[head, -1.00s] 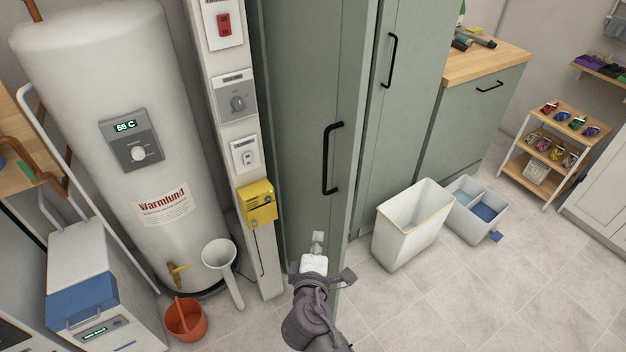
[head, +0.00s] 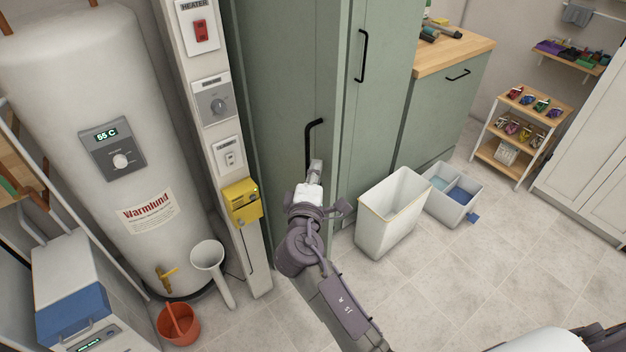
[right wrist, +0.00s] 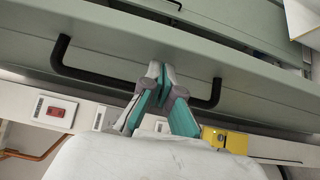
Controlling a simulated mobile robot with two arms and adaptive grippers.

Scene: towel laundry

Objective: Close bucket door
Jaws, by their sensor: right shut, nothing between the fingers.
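A tall green cabinet door (head: 275,95) with a black bar handle (head: 309,130) stands right of the heater post. It seems to stand out from the cabinet front, but how far it is open is hard to tell. My right gripper (head: 316,166) is at the lower part of this handle and hides its lower end. In the right wrist view the shut fingers (right wrist: 157,75) cross in front of the middle of the handle (right wrist: 95,79), close to the door face. Contact cannot be told. An orange bucket (head: 179,328) stands on the floor at lower left. My left gripper is not in view.
A white bin (head: 385,225) and a two-part grey tub (head: 453,190) stand on the floor right of the door. A yellow box (head: 242,200) on the post and a white funnel (head: 209,258) are to the left.

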